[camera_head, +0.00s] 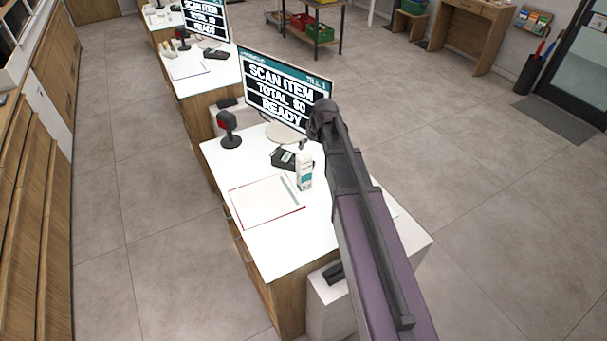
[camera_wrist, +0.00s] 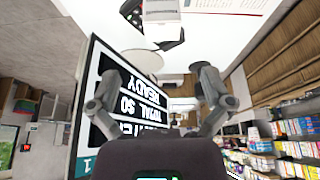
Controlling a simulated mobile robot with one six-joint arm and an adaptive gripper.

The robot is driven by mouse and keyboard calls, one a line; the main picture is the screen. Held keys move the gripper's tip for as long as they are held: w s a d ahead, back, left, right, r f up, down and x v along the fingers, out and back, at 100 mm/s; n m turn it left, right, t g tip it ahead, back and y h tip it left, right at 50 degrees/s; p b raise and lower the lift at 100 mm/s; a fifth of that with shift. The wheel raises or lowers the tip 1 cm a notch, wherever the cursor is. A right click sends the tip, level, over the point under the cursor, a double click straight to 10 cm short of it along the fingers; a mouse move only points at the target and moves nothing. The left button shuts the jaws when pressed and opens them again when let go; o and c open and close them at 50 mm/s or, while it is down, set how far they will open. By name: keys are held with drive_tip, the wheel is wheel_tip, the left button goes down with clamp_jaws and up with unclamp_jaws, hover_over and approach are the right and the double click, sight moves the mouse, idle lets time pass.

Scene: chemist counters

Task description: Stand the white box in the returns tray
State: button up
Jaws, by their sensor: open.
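The white box (camera_head: 305,172), with a teal band, stands upright on the white counter, just in front of the black card terminal (camera_head: 284,158). What looks like the same box (camera_wrist: 161,10) is cut off by the top edge of the wrist view. A flat white rectangle with red edges (camera_head: 262,203) lies left of the box; I cannot tell if it is the returns tray. My gripper (camera_head: 322,112) is above the counter, in front of the monitor and apart from the box. In the wrist view its fingers (camera_wrist: 158,88) are spread with nothing between them.
A monitor (camera_head: 285,85) stands at the back of the counter, close to my gripper. A black and red scanner (camera_head: 229,130) stands at the counter's left. My arm covers the counter's right side.

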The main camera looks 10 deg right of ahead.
sight(305, 157)
drive_tip(key=shift+b+x, duration=3.25)
drive_tip(key=shift+x, duration=0.55)
drive_tip(key=shift+f, duration=0.15)
drive_tip(key=shift+b+x, duration=2.5)
drive_tip(key=shift+x, duration=0.15)
drive_tip(key=shift+a, duration=0.2)
drive_tip(key=c, duration=1.3)
